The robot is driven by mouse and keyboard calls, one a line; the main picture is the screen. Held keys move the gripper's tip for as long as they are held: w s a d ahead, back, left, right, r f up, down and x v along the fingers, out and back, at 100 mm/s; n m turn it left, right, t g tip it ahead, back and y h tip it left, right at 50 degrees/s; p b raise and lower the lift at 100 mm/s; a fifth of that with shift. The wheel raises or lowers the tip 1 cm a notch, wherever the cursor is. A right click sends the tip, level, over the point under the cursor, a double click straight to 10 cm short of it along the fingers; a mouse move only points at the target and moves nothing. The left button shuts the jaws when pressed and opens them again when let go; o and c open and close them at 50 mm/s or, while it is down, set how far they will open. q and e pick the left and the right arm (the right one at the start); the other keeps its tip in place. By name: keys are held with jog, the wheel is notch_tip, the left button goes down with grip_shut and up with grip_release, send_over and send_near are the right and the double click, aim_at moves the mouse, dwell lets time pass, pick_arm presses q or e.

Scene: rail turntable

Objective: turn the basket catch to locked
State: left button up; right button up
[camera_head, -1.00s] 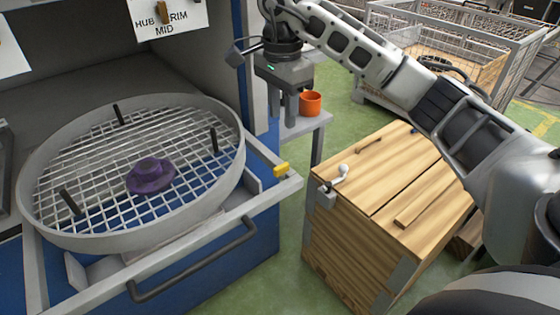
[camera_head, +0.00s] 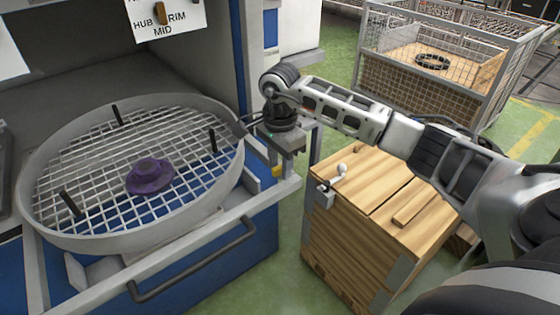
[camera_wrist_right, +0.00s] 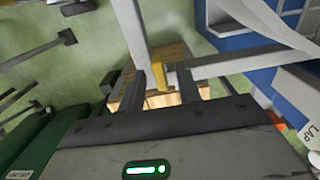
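The basket catch (camera_head: 278,171) is a small yellow lever on the right end of the grey rail in front of the round basket (camera_head: 60,240). My right gripper (camera_head: 284,158) points down right at the catch in the head view and partly covers it. In the right wrist view the yellow catch (camera_wrist_right: 159,76) shows between the two fingers of my right gripper (camera_wrist_right: 160,88), with a gap on each side. The gripper is open. I cannot tell how far down the fingers reach beside the lever. My left gripper is not in view.
A purple hub-shaped part (camera_head: 150,176) sits on the basket's mesh. A dark handle (camera_head: 195,262) runs along the drawer front. A wire cage (camera_head: 440,60) stands behind.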

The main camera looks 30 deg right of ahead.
jog(key=shift+c, duration=0.3)
grip_shut()
jog(key=shift+m, duration=0.3)
jog(key=m, duration=0.3)
jog(key=shift+m, duration=0.4)
jog(key=m, duration=0.4)
jog(key=shift+m+b, duration=0.3)
jog(key=m, duration=0.8)
jog(key=shift+m, duration=0.6)
